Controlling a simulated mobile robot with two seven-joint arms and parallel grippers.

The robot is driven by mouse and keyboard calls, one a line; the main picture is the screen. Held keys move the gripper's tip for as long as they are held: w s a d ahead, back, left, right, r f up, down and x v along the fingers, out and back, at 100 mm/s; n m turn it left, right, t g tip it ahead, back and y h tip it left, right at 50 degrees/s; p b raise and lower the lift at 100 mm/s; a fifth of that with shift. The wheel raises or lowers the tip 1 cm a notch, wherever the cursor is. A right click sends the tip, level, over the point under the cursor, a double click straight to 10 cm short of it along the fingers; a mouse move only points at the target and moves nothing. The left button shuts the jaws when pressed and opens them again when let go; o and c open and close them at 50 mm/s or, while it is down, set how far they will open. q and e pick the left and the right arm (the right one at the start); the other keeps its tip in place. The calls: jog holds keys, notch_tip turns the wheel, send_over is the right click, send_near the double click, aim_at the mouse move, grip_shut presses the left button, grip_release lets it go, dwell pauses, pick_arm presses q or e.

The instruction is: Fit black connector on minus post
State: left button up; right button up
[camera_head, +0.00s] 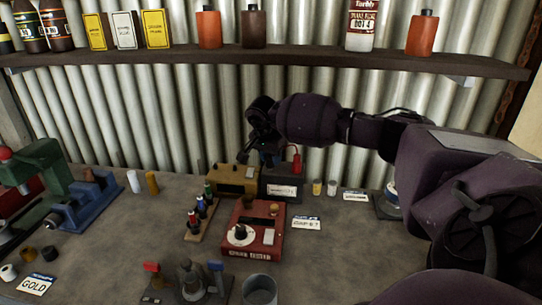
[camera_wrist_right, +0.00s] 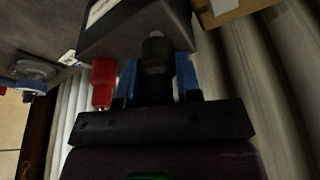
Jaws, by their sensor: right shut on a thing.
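My right gripper (camera_head: 268,158) is at the dark battery (camera_head: 279,182), above its left side. In the wrist view the blue fingers of the gripper (camera_wrist_right: 157,78) are shut on the black connector (camera_wrist_right: 156,68), one on each side. The far end of the connector lines up with a grey post (camera_wrist_right: 153,46) on the battery (camera_wrist_right: 120,35) and appears to meet it. I cannot tell how far over the post it sits. A red connector (camera_head: 296,160) stands upright on the battery's right side; it also shows in the wrist view (camera_wrist_right: 103,82). My left gripper is not in view.
A yellow-brown box (camera_head: 233,179) stands left of the battery. A red box with a dial (camera_head: 251,232) and a rack of small bottles (camera_head: 200,216) are in front. A shelf (camera_head: 270,61) with bottles runs above my arm. Small cans (camera_head: 331,188) stand to the right.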

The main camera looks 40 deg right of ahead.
dwell(0.4)
jog(key=shift+f+b, duration=0.35)
jog(key=shift+f, duration=0.25)
dwell(0.6)
jog(key=o, duration=1.4)
jog(key=shift+r, duration=0.2)
jog(key=shift+r+p, duration=0.5)
jog(key=shift+r, duration=0.5)
jog(key=shift+r+p, duration=1.1)
jog(key=shift+r, duration=1.25)
